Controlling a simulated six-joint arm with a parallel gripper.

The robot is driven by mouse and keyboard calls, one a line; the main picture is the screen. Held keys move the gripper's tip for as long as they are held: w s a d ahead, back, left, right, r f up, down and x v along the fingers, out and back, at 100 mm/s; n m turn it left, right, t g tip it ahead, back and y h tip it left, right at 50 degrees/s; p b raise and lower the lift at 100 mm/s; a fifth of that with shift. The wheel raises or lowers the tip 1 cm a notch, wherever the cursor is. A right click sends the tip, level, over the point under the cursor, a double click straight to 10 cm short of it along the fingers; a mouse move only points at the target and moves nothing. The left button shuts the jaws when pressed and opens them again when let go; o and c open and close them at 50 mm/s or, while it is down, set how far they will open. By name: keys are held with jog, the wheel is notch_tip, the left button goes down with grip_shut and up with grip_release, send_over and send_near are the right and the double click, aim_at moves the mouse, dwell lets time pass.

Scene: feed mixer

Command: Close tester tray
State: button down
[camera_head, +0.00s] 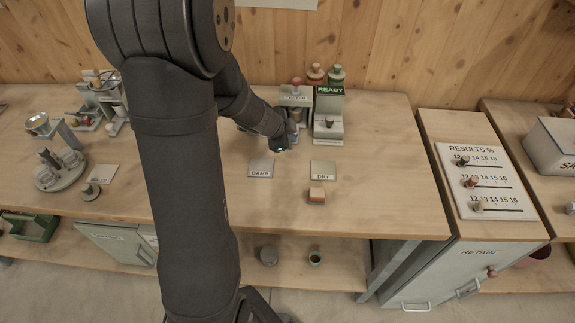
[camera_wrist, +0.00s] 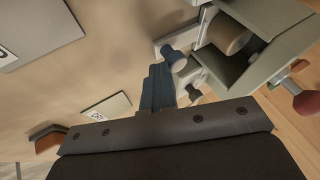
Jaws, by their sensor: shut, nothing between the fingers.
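The tester (camera_head: 296,98) is a pale grey housing with a red knob on top, at the back of the bench. In the wrist view its housing (camera_wrist: 285,22) is at upper right, with a tan round cup (camera_wrist: 228,34) inside the opening. A pale tray (camera_wrist: 190,40) with a blue-grey knob (camera_wrist: 174,60) shows at the front of the opening. My gripper (camera_head: 280,146) is shut and empty in front of the tester. In the wrist view its fingertips (camera_wrist: 158,72) are close beside the knob; I cannot tell whether they touch. My arm hides part of the tester's front in the head view.
The READY unit (camera_head: 329,108) stands right beside the tester. The DAMP plate (camera_head: 261,168) and DRY plate (camera_head: 323,168) lie in front, with an orange-topped block (camera_head: 316,196) nearer. A results board (camera_head: 486,182) is at right. The bench right of the DRY plate is clear.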

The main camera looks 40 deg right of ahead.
jog(key=shift+w+r, duration=0.1)
jog(key=shift+w, duration=0.05)
jog(key=s+a, duration=0.3)
jog(key=shift+a+r, duration=0.2)
jog(key=shift+r, duration=0.2)
jog(key=v, duration=0.9)
jog(key=shift+s+f, duration=0.1)
jog(key=x, duration=0.9)
jog(key=shift+d+f, duration=0.1)
jog(key=shift+f, duration=0.05)
jog(key=shift+w+d+f, duration=0.25)
jog(key=shift+w+d, duration=0.8)
jog(key=shift+d, duration=0.15)
jog(key=shift+w+d, duration=0.4)
jog(key=shift+w, duration=0.05)
